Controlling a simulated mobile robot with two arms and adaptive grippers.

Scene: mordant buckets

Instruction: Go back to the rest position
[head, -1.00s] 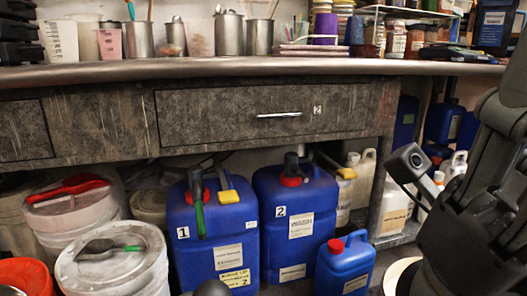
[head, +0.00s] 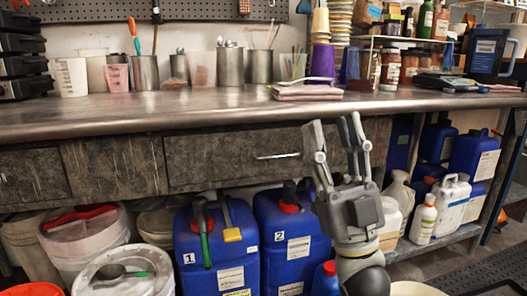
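My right gripper (head: 336,130) points upward in front of the workbench, right of the middle of the head view. Its fingers are spread apart and nothing shows between them. It stands before the drawer's right end and hides part of the blue bucket marked 2 (head: 292,245) and the small blue canister (head: 325,280). My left gripper is not in view.
The metal workbench (head: 200,107) bears cups, metal beakers and bottles along its back. Below it stand a blue bucket marked 1 (head: 217,262), white tubs (head: 123,275) and white bottles (head: 424,220). Floor shows at the lower right.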

